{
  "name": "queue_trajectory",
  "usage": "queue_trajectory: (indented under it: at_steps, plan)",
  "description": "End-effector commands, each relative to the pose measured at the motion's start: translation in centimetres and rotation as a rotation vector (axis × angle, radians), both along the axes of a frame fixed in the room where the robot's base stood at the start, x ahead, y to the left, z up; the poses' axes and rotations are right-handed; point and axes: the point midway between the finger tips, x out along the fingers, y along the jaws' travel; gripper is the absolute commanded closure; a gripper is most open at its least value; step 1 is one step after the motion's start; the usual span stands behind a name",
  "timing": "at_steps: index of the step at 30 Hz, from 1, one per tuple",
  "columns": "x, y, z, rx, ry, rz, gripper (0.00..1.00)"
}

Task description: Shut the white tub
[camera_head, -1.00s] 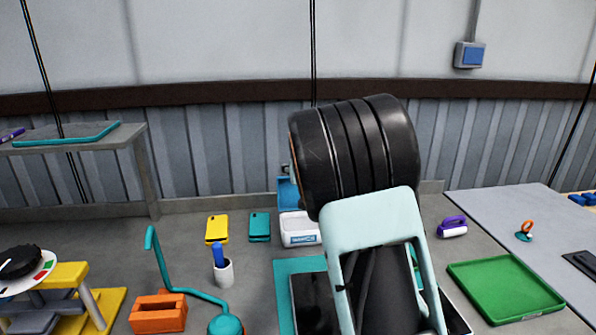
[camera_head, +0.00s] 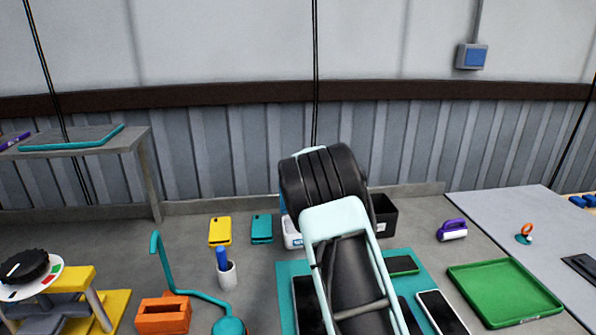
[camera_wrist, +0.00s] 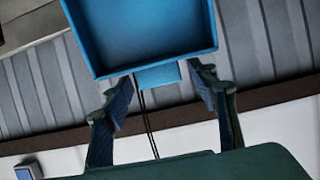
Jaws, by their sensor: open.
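The white tub (camera_head: 291,234) stands on the bench behind my arm in the head view. Only its left part shows. A sliver of blue (camera_head: 283,206) rises behind it. In the wrist view, which is upside down, a blue rimmed panel (camera_wrist: 145,35) with a small tab (camera_wrist: 158,77) fills the upper middle; it looks like the tub's raised lid. My gripper (camera_wrist: 162,78) is open and empty, its fingertips either side of the tab. I cannot tell whether they touch it. The head view hides my gripper behind my arm.
A black bin (camera_head: 384,216) stands right of my arm. Yellow (camera_head: 220,231) and teal (camera_head: 262,229) cases lie left of the tub. A white cup (camera_head: 227,275), an orange block (camera_head: 163,315) and a green tray (camera_head: 503,290) stand nearer. Phones lie on a teal mat (camera_head: 427,280).

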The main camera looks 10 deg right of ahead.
Motion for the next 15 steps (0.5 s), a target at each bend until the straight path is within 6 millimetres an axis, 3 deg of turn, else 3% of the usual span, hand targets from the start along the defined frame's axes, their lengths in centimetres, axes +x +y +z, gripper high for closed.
queue_trajectory:
  at_steps: [12,15]
  plan:
    - [0.62,-0.02,-0.30,0.001,0.000,0.000,0.46]
    - [0.61,-0.01,-0.30,0.001,0.000,0.000,0.55]
